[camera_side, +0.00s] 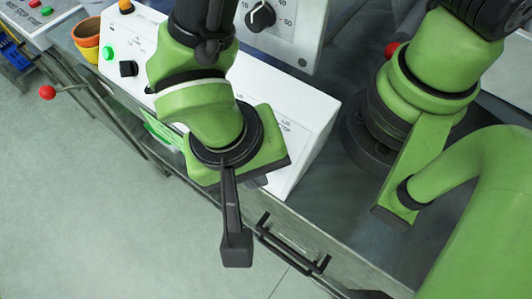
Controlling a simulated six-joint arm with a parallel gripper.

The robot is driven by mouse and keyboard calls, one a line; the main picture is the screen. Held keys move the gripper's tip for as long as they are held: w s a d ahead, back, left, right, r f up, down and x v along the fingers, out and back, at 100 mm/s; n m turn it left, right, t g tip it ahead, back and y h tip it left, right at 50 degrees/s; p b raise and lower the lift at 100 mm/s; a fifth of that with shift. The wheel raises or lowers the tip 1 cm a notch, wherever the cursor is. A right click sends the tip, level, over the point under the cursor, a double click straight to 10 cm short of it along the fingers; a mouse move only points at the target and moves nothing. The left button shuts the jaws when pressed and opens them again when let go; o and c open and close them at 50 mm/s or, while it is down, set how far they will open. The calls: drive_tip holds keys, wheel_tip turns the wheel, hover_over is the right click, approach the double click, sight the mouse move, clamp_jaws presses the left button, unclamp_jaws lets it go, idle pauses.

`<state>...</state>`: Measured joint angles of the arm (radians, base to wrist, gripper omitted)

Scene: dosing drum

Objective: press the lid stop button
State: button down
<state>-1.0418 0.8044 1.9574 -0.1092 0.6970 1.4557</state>
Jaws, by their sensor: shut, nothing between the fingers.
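A white control box (307,130) lies under and behind my gripper, with small faint print on its top, some of it just right of my wrist, seeming to read "lid" and "stop". No lid stop button shows; my wrist and the green plate at its end cover that part of the box. My gripper (237,252) is shut and empty. Its dark fingers point down in the picture, past the box's front edge, over the drawer front and floor. I cannot tell how high they are.
On the box's left part are a green button (108,53), a black knob (128,68) and an orange button (126,6). A dial panel (285,28) stands behind. A red-ball lever (47,92) juts out at left. A black drawer handle (292,247) is right of my fingers.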

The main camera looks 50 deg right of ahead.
drive_tip(key=shift+d, duration=0.1)
idle(0.7)
drive_tip(key=shift+d+f, duration=0.25)
drive_tip(key=shift+d+f, duration=0.25)
drive_tip(key=shift+d, duration=0.1)
idle(0.8)
drive_tip(key=shift+a, duration=0.1)
drive_tip(key=shift+a+r, duration=0.55)
drive_tip(key=shift+a, duration=0.05)
drive_tip(key=shift+a, duration=0.1)
drive_tip(key=a+r, duration=0.1)
drive_tip(key=a, duration=0.1)
drive_tip(key=a+r, duration=0.1)
drive_tip(key=a, duration=0.1)
drive_tip(key=shift+r, duration=0.4)
idle(0.7)
